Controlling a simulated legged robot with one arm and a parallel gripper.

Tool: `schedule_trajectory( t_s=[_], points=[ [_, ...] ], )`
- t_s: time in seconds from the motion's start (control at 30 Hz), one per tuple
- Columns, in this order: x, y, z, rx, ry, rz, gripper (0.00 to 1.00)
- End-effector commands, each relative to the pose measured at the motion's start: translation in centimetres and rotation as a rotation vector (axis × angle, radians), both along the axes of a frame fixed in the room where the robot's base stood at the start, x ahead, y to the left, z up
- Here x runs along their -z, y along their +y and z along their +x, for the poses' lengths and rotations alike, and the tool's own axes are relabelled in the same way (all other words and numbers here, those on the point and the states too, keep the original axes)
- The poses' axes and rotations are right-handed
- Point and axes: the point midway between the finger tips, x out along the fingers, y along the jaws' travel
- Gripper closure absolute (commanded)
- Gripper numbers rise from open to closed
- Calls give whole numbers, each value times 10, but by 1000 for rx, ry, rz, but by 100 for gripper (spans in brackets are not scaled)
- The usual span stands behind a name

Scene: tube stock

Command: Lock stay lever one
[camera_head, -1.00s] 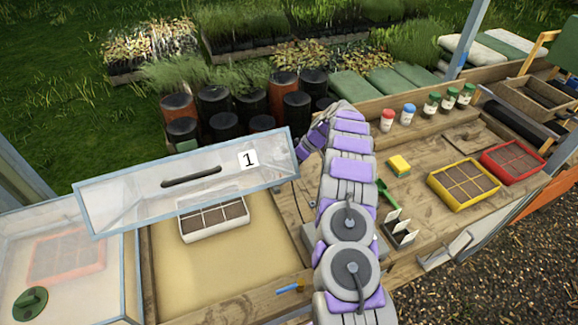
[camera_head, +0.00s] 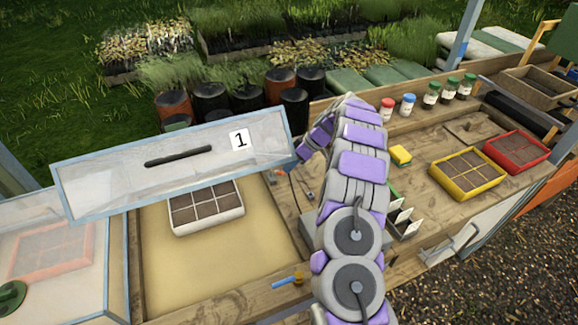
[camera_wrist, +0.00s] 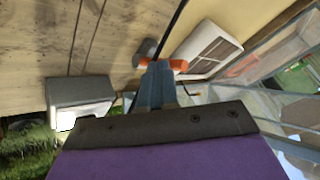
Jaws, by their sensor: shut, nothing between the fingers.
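The clear lid marked 1 (camera_head: 180,160) stands raised over the sandy bed in the head view, with a dark handle across it. My gripper's orange-tipped fingers (camera_wrist: 162,65) are together in the wrist view, beside a thin dark rod (camera_wrist: 178,30) and a dark grey round part (camera_wrist: 147,47). I cannot tell whether they touch. In the head view my arm's end is by the lid's right edge and the fingertips are mostly hidden. Which part is stay lever one is not clear.
A white seed tray (camera_head: 207,207) lies in the bed below the lid. A second clear frame (camera_head: 55,250) is at the left. Yellow (camera_head: 467,176) and red (camera_head: 517,151) trays, a sponge (camera_head: 400,155) and several jars stand on the bench at right.

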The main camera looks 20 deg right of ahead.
Motion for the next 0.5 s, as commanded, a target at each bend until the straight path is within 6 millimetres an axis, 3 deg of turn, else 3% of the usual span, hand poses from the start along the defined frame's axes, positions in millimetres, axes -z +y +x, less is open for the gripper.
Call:
schedule_trajectory(
  t_s=[0.5],
  points=[
    [-1, -1, 12, 1, -3, -1, 100]
  ],
)
